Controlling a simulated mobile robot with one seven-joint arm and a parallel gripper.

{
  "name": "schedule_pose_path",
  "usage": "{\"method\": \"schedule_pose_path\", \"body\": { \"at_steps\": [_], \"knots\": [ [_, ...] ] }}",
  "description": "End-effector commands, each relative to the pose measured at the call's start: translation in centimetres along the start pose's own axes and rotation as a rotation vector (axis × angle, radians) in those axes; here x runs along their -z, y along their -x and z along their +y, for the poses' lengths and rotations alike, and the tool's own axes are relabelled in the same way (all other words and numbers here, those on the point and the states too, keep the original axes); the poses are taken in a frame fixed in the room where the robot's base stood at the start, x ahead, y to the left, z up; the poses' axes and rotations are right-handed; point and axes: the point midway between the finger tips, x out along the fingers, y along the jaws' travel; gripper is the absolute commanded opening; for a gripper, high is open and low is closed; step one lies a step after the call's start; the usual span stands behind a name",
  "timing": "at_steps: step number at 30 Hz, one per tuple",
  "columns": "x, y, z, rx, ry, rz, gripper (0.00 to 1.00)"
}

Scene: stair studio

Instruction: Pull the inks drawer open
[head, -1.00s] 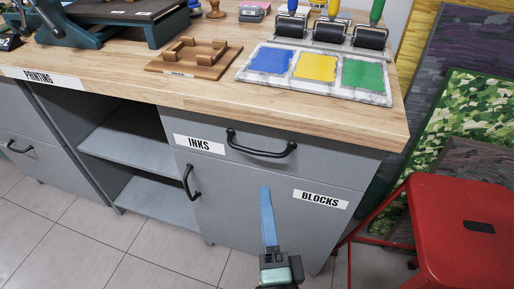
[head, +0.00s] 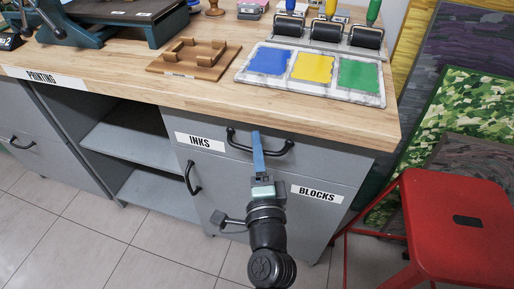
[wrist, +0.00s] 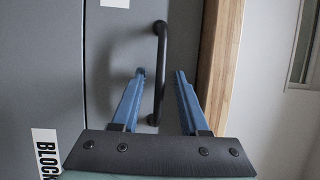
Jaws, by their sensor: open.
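The inks drawer (head: 215,138) is the grey top drawer under the wooden worktop, marked with an INKS label (head: 200,141). It looks shut, its front flush with the cabinet. Its black bar handle (head: 283,149) runs across its middle and also shows in the wrist view (wrist: 160,50). My gripper (head: 256,136) is open and empty, its blue fingers in front of the handle. In the wrist view my gripper (wrist: 159,73) has one finger on each side of the handle's line, with gaps on both sides. I cannot tell whether the fingertips reach past the bar.
Below is a grey door (head: 230,195) with a BLOCKS label (head: 317,192) and a black handle (head: 191,178). A red stool (head: 455,215) stands close on the right. Open shelves (head: 150,150) are at left. An ink tray (head: 312,88) lies on the worktop.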

Motion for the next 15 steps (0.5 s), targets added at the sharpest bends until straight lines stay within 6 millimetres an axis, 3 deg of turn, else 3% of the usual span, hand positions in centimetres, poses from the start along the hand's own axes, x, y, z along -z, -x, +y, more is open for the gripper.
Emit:
{"method": "schedule_pose_path", "body": {
  "at_steps": [5,12,15],
  "knots": [
    [-0.01,0.02,0.02,0.000,0.000,0.000,0.42],
    [-0.02,0.04,0.02,0.000,0.000,0.000,0.00],
    [-0.02,0.04,0.02,0.000,0.000,0.000,0.00]
  ]
}}
